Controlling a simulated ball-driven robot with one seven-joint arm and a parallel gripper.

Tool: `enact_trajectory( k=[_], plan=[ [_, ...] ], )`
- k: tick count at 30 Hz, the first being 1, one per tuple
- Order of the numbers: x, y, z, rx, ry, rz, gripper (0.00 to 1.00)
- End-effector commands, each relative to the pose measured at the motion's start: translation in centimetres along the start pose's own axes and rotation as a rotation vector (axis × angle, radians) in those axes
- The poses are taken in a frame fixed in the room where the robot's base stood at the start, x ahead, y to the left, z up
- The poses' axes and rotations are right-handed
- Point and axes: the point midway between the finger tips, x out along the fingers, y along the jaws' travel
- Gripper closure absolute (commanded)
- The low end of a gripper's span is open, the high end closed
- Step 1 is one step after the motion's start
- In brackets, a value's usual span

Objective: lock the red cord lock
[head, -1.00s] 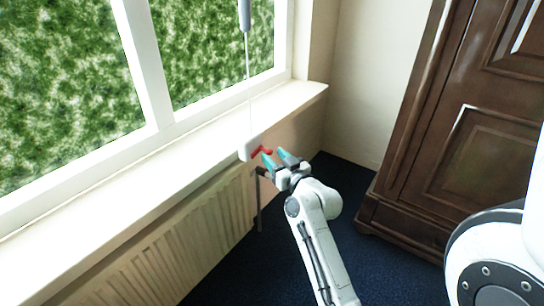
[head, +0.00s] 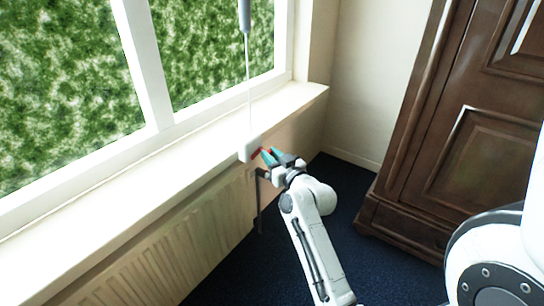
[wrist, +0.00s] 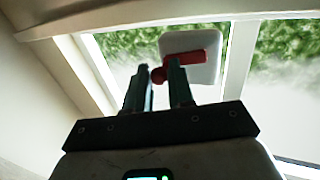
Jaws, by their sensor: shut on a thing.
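The red cord lock shows as a red lever (head: 256,153) on a white block (head: 248,146) that hangs on a thin cord in front of the window sill's edge. In the wrist view the red lever (wrist: 200,57) lies across the white block (wrist: 208,43), with its round knob (wrist: 158,75) at the left end. My gripper (head: 271,155) has its teal fingers at the lever's right end in the head view. The wrist view shows the knob between the fingertips of my gripper (wrist: 160,78). It is shut on the lever; the fingers partly hide it.
The window sill (head: 120,165) runs behind the block, with a ribbed radiator (head: 170,245) below it. A grey cylinder (head: 244,16) sits higher on the cord. A brown wardrobe (head: 420,150) stands to the right. Dark blue floor lies open between them.

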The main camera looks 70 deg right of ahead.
Motion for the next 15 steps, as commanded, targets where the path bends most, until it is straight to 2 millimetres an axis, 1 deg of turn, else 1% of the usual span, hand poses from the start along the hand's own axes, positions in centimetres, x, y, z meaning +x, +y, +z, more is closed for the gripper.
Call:
enact_trajectory(
  k=[7, 10, 15],
  plan=[
    [-0.01, 0.08, -0.26, 0.02, -0.009, 0.001, 1.0],
    [0.0, 0.07, -0.33, 0.068, -0.03, 0.001, 1.0],
    [0.01, 0.09, 0.1, 0.154, -0.065, 0.001, 1.0]
  ],
)
